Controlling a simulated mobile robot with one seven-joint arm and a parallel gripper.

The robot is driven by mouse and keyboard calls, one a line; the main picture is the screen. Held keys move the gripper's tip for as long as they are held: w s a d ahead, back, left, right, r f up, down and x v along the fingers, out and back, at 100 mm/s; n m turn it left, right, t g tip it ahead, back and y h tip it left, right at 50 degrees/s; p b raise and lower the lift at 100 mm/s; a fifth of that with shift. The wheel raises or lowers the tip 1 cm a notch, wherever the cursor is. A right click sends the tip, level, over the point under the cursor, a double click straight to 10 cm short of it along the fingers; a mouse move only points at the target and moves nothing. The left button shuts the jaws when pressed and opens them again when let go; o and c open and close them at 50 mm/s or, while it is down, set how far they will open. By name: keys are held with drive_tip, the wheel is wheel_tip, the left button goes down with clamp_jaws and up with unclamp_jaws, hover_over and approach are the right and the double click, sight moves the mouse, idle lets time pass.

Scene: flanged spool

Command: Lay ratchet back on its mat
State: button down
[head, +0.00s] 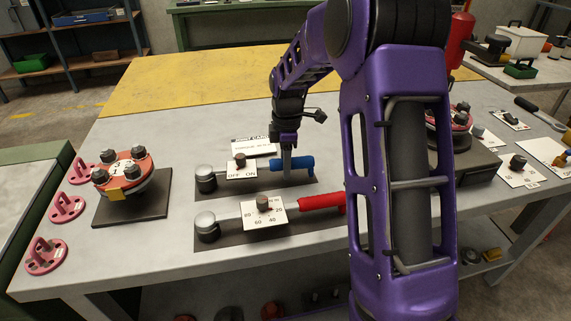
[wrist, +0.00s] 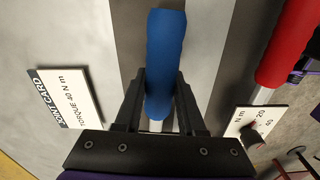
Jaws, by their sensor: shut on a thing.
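The ratchet has a round metal head, an OFF/ON label and a blue handle (head: 304,164). It is along its dark mat (head: 300,184) at the middle of the bench. I cannot tell whether it rests on the mat or is slightly above it. My gripper (head: 287,170) points down at the blue handle, near its inner end. In the wrist view the blue handle (wrist: 166,45) lies between both fingers (wrist: 160,78), which are shut on it. The dark mat strip (wrist: 127,35) runs beneath. The ratchet's head is out of the wrist view.
A torque wrench with a red handle (head: 320,202) and dial card (head: 264,212) lies on a nearer mat. A joint card (head: 253,147) lies behind the ratchet. A red flanged spool (head: 124,172) stands left, by pink padlock-like pieces (head: 67,208).

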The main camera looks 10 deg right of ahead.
drive_tip(key=shift+f+b, duration=0.3)
drive_tip(key=shift+f, duration=0.2)
drive_tip(key=shift+c, duration=2.1)
unclamp_jaws()
